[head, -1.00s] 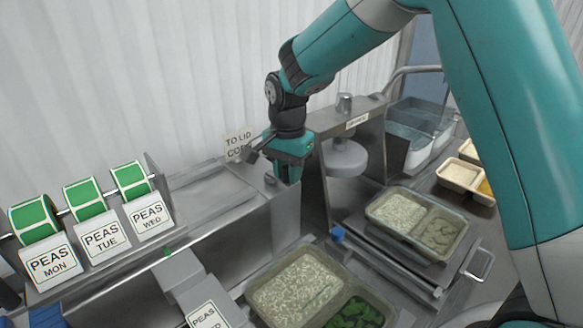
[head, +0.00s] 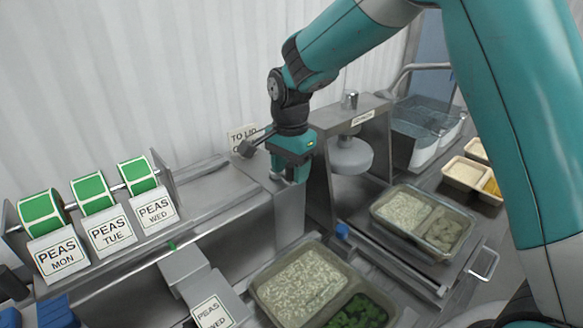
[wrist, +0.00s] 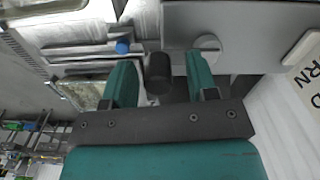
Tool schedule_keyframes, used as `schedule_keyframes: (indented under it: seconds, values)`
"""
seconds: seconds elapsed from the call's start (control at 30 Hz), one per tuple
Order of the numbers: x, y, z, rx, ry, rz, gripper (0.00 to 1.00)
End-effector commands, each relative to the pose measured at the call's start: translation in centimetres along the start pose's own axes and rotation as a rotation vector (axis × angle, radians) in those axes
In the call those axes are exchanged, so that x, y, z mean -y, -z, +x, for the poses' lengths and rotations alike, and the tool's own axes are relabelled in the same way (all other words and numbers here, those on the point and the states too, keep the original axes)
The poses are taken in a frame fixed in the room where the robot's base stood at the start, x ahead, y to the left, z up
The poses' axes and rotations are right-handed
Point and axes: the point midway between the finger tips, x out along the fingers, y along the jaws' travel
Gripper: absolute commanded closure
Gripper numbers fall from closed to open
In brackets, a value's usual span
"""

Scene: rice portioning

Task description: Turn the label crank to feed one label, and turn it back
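My gripper (head: 292,178) hangs over the right end of the grey metal housing in the head view. In the wrist view its two teal fingers (wrist: 160,82) are apart, with a dark upright knob (wrist: 158,70) between them, apparently the crank handle. Gaps show on both sides of the knob, so the fingers do not visibly grip it. A round grey cap (wrist: 207,44) lies on the housing beside the right finger. The rest of the crank is hidden. Green label rolls (head: 90,190) stand at left above PEAS cards. A PEAS WED label (head: 212,312) shows lower down.
Another filled tray (head: 375,215) sits at right, near a blue knob (head: 342,230). A metal frame with a round white press (head: 350,158) stands close right of my gripper. A sign (head: 240,135) stands behind it.

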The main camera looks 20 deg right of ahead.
Motion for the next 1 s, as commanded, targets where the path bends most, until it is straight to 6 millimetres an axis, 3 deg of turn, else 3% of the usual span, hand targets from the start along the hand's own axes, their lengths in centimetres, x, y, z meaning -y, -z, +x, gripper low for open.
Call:
schedule_keyframes:
  seconds: [0.23,0.37,1.0]
  values:
    - [-0.1,0.1,0.0,0.000,-0.002,0.001,0.47]
    - [0.0,0.1,-1.0,-0.001,0.001,0.001,0.47]
    - [0.1,0.1,-15.3,-0.001,0.002,0.001,0.47]
